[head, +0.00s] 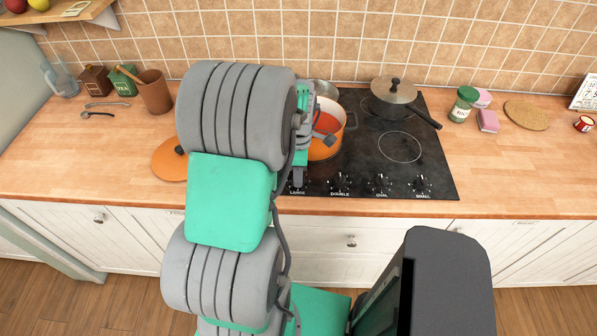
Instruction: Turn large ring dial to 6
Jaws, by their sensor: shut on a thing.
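The black cooktop (420,150) has a row of dials along its front edge, labelled LARGE, DOUBLE, OVAL and SMALL. My gripper (298,178) points down at the large ring dial (297,187) at the left end of the row. It appears shut on this dial, but its fingers cover most of the knob. The dial's pointer and setting cannot be read from here. My arm hides the left part of the cooktop.
An orange pot (334,146) of red food stands right behind my gripper. A dark lidded pan (392,104) is at the back right. The double dial (340,182) is just right of my gripper. An orange lid (166,163) lies left of my arm.

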